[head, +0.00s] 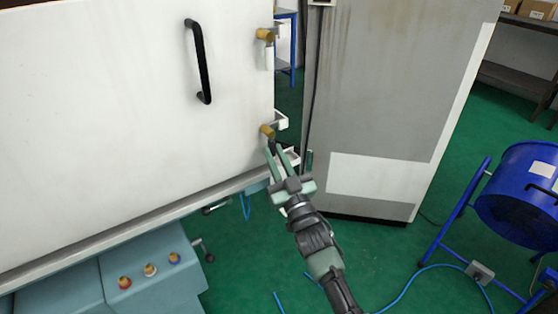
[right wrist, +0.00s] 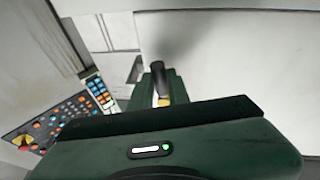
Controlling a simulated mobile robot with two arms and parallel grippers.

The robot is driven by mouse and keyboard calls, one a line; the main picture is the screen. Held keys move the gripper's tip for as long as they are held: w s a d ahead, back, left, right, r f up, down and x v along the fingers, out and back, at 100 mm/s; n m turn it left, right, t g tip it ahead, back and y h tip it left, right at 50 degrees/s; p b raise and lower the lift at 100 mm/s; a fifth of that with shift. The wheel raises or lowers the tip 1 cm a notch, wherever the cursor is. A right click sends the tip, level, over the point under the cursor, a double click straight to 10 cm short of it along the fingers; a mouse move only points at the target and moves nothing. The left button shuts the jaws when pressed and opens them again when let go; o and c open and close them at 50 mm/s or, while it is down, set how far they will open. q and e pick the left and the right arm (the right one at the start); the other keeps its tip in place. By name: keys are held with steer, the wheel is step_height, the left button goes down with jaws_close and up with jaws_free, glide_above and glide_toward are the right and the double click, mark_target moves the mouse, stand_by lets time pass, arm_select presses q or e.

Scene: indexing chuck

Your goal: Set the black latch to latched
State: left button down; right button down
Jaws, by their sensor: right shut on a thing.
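The black latch (right wrist: 157,69) shows in the right wrist view as a short black cylinder with a brass part (right wrist: 163,101) at its near end. In the head view the lower brass piece (head: 267,131) sits at the right edge of the white door, and only a little of the black latch shows below it. My right gripper (head: 278,149) is at this lower piece, its fingers shut on the black latch. In the right wrist view the gripper (right wrist: 160,90) hides part of the latch. My left gripper is not in view.
The white door (head: 110,110) has a black handle (head: 199,62) and an upper brass piece (head: 265,35). A grey cabinet (head: 375,80) stands close to the right. A teal console (head: 150,280) lies below, a blue drum (head: 520,195) at right. A button panel (right wrist: 70,115) shows in the right wrist view.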

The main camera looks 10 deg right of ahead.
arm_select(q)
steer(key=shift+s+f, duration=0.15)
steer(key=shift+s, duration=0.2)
arm_select(e)
steer(key=shift+a, duration=0.1)
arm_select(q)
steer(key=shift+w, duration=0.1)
arm_select(e)
steer(key=c, duration=1.3)
jaws_free()
steer(key=shift+c, duration=0.2)
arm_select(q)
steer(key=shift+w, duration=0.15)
arm_select(e)
steer(key=shift+s+f, duration=0.1)
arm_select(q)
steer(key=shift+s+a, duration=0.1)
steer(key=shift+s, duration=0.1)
arm_select(e)
steer(key=v, duration=0.7)
steer(key=shift+s, duration=0.2)
steer(key=shift+f, duration=0.1)
